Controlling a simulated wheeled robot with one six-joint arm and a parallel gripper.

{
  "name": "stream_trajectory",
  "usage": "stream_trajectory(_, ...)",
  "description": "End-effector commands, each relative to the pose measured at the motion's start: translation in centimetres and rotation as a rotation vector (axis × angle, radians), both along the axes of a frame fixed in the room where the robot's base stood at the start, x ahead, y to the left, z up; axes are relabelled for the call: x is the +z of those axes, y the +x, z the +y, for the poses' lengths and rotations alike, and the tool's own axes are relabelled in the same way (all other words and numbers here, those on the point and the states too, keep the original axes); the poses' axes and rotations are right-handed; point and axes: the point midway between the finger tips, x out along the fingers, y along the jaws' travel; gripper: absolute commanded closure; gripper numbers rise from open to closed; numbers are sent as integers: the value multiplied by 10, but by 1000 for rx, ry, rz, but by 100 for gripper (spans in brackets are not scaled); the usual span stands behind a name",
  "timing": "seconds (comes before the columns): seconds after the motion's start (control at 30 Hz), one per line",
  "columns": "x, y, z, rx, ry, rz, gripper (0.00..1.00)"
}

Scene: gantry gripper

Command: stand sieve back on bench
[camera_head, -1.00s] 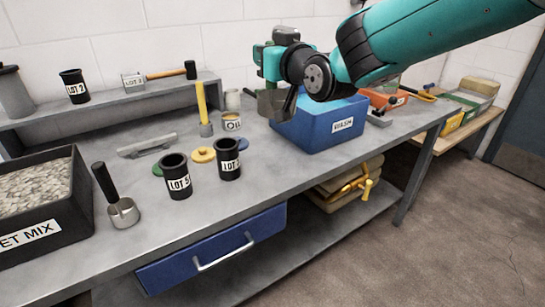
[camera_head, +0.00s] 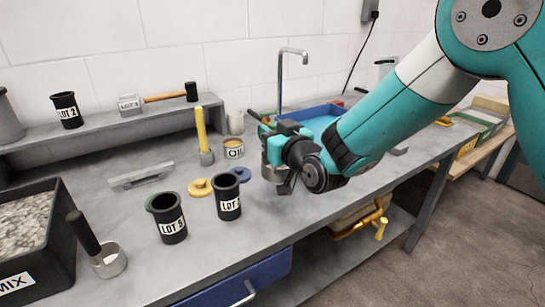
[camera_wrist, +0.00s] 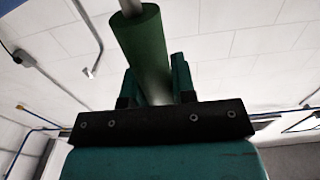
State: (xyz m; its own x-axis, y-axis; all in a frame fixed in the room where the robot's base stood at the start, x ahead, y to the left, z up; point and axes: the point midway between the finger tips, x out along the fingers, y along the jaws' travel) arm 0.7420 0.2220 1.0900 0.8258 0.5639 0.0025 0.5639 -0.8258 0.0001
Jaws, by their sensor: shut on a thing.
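My gripper (camera_head: 270,136) is over the bench (camera_head: 285,222), to the right of the oil tin. In the wrist view its fingers (camera_wrist: 154,84) are closed around a thick green handle (camera_wrist: 138,40) with a pale metal rod at its far end. I take this to be the sieve's handle. In the head view a grey metal part (camera_head: 274,155) shows at the gripper, partly hidden by my wrist. I cannot tell its full shape, its tilt, or whether it touches the bench.
Two black lot cups (camera_head: 170,222) (camera_head: 229,200), yellow (camera_head: 200,188) and blue discs (camera_head: 241,174) and the oil tin (camera_head: 233,150) stand left of my gripper. A blue basin (camera_head: 301,114) and tap (camera_head: 281,80) are behind. Bare bench lies in front.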

Motion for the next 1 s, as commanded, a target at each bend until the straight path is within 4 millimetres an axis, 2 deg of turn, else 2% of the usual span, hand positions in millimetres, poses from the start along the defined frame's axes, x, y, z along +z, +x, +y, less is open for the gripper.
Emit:
stream_trajectory(0.1,-21,1,-1,-3,1,-1,94)
stream_trajectory(0.33,-38,1,-3,-5,1,-2,94)
stream_trajectory(0.5,-64,1,-3,-5,1,0,94)
stream_trajectory(0.9,-72,1,-3,-4,1,-4,94)
stream_trajectory(0.93,-72,1,-3,-4,2,-2,73)
stream_trajectory(1.0,-71,1,-3,-4,1,-2,57)
